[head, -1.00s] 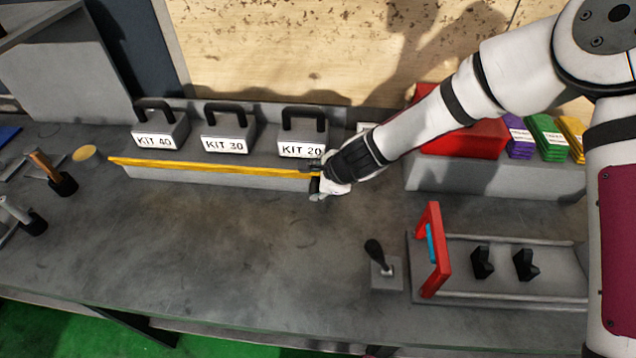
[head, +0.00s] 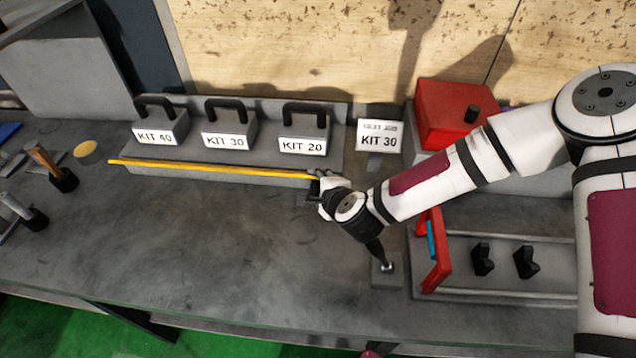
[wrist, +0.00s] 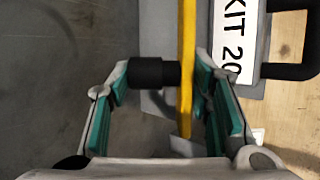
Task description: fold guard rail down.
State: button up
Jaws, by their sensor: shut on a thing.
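The guard rail (head: 215,169) is a long thin yellow bar. It runs along the front of the shelf that holds the kit boxes, low at the shelf's front edge in the head view. It also shows in the wrist view (wrist: 187,60), with a black cylindrical handle (wrist: 154,72) at its side. My gripper (wrist: 163,74) is at the rail's right end, its green-padded fingers shut on the black handle. In the head view my gripper (head: 319,184) and wrist hide the handle and the rail's very end.
Kit boxes KIT 40 (head: 160,128), KIT 30 (head: 229,132) and KIT 20 (head: 304,136) stand behind the rail. A black lever (head: 376,252) stands below my wrist. The bench in front is clear.

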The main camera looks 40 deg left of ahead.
jog(key=shift+s+d+f+t, duration=0.15)
jog(key=shift+s+f, duration=0.05)
jog(key=shift+f, duration=0.2)
jog(key=shift+s+d+f+t, duration=0.1)
jog(key=shift+s+f+t, duration=0.05)
jog(key=shift+f, duration=0.2)
jog(key=o, duration=1)
jog(key=shift+c, duration=0.2)
jog(key=shift+w+r, duration=0.1)
jog(key=shift+w+a+r+y, duration=0.15)
jog(key=shift+r+y, duration=0.05)
jog(key=shift+y, duration=0.1)
jog(key=v, duration=1.2)
